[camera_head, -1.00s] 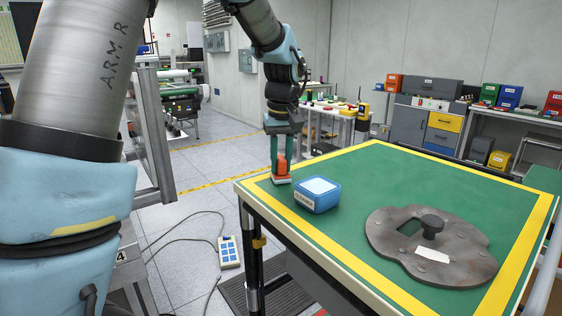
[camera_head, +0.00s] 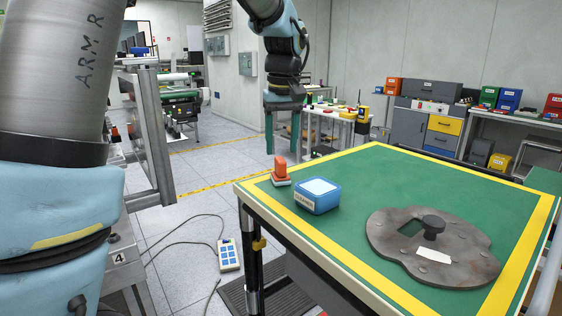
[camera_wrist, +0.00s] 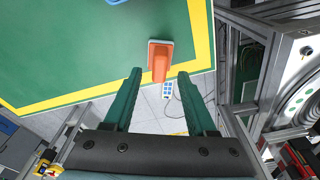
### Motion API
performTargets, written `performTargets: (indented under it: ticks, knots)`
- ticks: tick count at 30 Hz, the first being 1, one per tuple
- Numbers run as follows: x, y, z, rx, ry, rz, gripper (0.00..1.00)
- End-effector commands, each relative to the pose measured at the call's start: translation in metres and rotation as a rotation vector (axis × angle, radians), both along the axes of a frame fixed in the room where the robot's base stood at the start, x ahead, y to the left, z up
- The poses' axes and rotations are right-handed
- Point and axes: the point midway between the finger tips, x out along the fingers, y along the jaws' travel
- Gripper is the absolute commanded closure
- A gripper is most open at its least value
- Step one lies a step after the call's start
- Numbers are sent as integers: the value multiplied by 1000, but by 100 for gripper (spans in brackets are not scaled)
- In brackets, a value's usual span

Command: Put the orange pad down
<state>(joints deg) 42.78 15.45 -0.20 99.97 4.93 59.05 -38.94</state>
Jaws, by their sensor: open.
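The orange pad (camera_head: 281,169), an orange grip on a pale base, stands upright on the green table (camera_head: 375,185) at its far left corner, on the yellow border. It also shows in the wrist view (camera_wrist: 160,58), just beyond the fingertips. My gripper (camera_head: 283,134) is above the pad and apart from it. In the wrist view my gripper (camera_wrist: 158,75) has its two green fingers spread wide with nothing between them.
A blue box (camera_head: 317,196) with a pale top stands close to the right of the pad. A grey metal plate (camera_head: 432,248) with a dark knob lies at the table's near right. The middle and back of the tabletop are clear.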

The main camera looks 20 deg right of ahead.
Motion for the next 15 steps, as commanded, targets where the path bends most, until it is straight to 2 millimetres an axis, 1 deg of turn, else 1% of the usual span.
performTargets:
  ticks: [1,6,10,15]
  knots:
    - [-1,0,11,-3,-4,0,43]
    - [-5,0,42,-2,-3,0,43]
    - [-7,0,57,-2,-2,0,43]
    - [-8,1,65,0,0,0,43]
